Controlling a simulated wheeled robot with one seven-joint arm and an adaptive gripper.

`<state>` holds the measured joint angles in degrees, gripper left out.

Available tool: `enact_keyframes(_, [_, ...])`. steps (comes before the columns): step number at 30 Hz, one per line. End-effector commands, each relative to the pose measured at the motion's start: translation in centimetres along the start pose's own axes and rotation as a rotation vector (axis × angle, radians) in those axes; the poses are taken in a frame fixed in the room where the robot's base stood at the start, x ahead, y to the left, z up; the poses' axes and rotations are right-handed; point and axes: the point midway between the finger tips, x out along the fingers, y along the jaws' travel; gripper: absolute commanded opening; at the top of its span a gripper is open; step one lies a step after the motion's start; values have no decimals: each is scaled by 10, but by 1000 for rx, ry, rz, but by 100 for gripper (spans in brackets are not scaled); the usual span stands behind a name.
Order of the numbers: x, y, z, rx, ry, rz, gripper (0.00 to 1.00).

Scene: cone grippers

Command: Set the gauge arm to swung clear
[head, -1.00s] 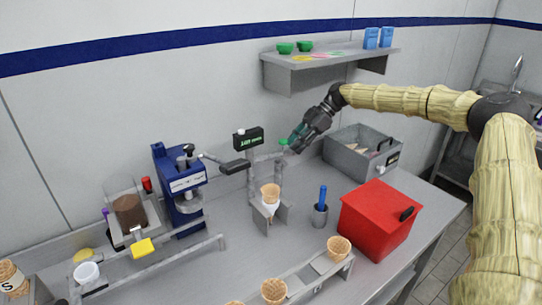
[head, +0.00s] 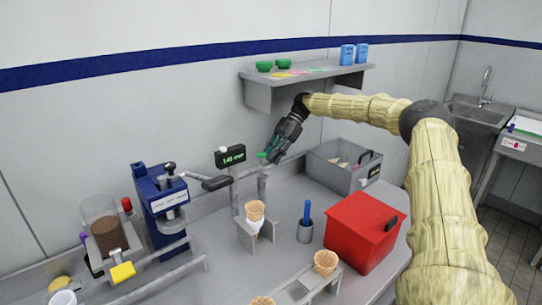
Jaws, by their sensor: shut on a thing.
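The gauge arm (head: 248,172) is a thin grey bar on grey posts behind the cone stand, with a green knob (head: 262,154) at its right end. A small black readout (head: 230,157) with green characters stands beside it at the left. My gripper (head: 270,158) reaches down from the upper right and is shut at the green knob. Its dark fingers partly hide the knob, so the exact grip is hard to see. The bar runs roughly level above a waffle cone (head: 255,210) held upright in the grey stand (head: 247,238).
A blue press (head: 162,205) with a black handle (head: 217,183) stands left of the gauge. A grey bin (head: 343,165) and a red box (head: 362,232) stand to the right. A cup with a blue tool (head: 306,225) is in front. A shelf (head: 305,76) hangs above.

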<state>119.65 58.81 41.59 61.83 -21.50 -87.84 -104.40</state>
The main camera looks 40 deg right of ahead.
Motion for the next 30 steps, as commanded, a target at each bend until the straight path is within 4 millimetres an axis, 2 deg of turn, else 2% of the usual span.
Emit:
enact_keyframes(1, [-1, 1, 0, 0, -2, 5, 23])
enact_keyframes(3, [-1, 1, 0, 0, -2, 5, 36])
enact_keyframes(4, [-1, 1, 0, -1, -2, 5, 37])
enact_keyframes(14, [-2, 1, -1, 0, -2, 4, 37])
enact_keyframes(17, [-10, 2, -2, -1, -2, 3, 37])
enact_keyframes(30, [-67, 3, 2, 0, 0, 4, 37])
